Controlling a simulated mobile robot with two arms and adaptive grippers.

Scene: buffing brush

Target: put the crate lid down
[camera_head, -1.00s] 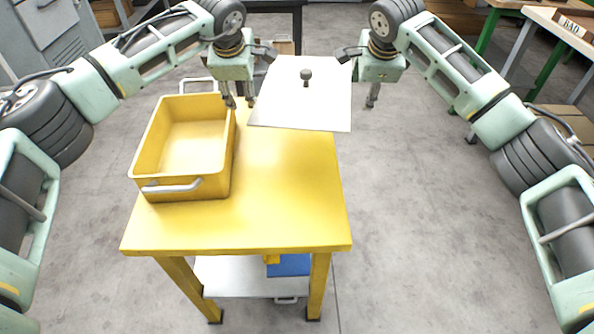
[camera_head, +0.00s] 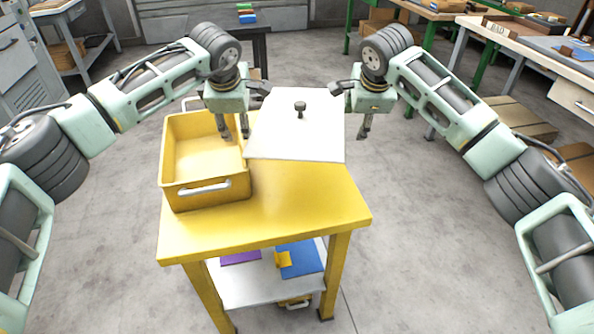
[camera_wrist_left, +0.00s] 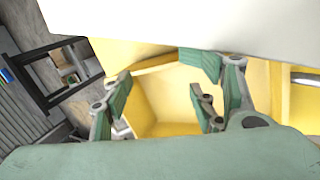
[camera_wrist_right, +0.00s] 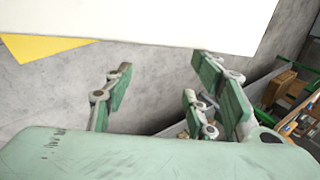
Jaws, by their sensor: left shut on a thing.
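The crate lid (camera_head: 320,130) is a flat white panel with a dark knob on top. It is over the back right part of the yellow table (camera_head: 300,205), its left edge near the crate's right wall. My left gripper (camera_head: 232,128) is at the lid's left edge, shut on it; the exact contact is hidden. My right gripper (camera_head: 364,126) is at the lid's right edge with fingers pointing down; its grip is unclear. The lid also fills the top of the left wrist view (camera_wrist_left: 200,22) and the right wrist view (camera_wrist_right: 150,20). The open yellow crate (camera_head: 180,196) stands on the table's left.
The front of the tabletop is clear. Its lower shelf (camera_head: 240,290) holds a blue item (camera_head: 300,258) and a purple item (camera_head: 240,258). A dark bench (camera_head: 258,50) stands behind. Workbenches and boxes are at the back right.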

